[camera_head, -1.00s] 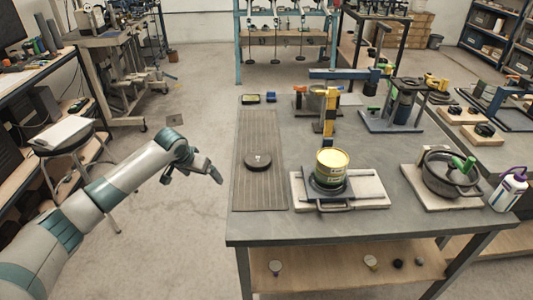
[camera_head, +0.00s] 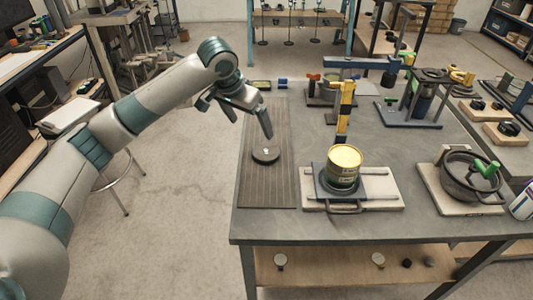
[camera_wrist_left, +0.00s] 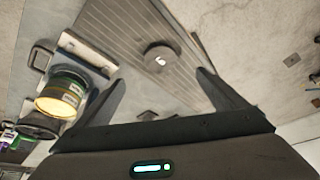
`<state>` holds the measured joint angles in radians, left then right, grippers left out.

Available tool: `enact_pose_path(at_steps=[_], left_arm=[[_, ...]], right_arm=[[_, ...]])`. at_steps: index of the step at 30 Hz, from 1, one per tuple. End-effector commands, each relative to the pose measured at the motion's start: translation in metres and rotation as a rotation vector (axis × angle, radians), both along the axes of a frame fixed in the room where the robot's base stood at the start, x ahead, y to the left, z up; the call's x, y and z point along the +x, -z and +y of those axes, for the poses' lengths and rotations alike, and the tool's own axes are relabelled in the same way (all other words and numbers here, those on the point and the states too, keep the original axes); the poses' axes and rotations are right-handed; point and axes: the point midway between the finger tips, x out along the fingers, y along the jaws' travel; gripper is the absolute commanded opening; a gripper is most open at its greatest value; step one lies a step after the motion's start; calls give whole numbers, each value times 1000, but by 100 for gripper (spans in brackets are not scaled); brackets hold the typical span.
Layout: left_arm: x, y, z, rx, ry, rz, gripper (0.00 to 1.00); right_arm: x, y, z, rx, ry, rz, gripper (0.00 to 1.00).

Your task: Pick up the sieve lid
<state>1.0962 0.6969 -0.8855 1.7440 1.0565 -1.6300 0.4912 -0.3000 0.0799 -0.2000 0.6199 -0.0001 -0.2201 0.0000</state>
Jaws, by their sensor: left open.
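The sieve lid appears to be the dark round disc with a small pale knob (camera_head: 265,155), lying flat on the ribbed mat at the table's left side. It also shows in the wrist view (camera_wrist_left: 158,58), beyond and between the two fingertips. My left gripper (camera_head: 250,124) is over the mat and table edge, above the lid, with one finger pointing down near it in the head view. In the wrist view its fingers (camera_wrist_left: 161,78) are spread apart with nothing between them. My right gripper is not in view.
The ribbed mat (camera_head: 267,190) is otherwise clear. Right of it, a yellow can (camera_head: 344,163) stands on a dark holder over a pale board (camera_head: 385,190). A yellow-black post (camera_head: 345,110) stands behind. A dark pot (camera_head: 470,178) sits at the right.

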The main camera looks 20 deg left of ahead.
Motion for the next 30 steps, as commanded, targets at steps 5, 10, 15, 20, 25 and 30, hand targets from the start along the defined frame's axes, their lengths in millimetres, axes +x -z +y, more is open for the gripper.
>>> enact_pose_path(at_steps=[5, 10, 15, 20, 25, 30], left_arm=[[6, 15, -2, 1, -1, 3, 92], [16, 40, -6, 1, -1, 4, 92], [27, 69, -9, 0, -2, 3, 92], [37, 93, -12, 1, -2, 3, 92], [43, 108, -14, 0, 0, 0, 92], [44, 111, -14, 0, 0, -1, 92]], right_arm=[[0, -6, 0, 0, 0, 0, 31], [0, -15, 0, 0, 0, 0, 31], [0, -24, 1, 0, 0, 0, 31], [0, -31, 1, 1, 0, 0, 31], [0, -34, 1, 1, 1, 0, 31], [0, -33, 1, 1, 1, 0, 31]])
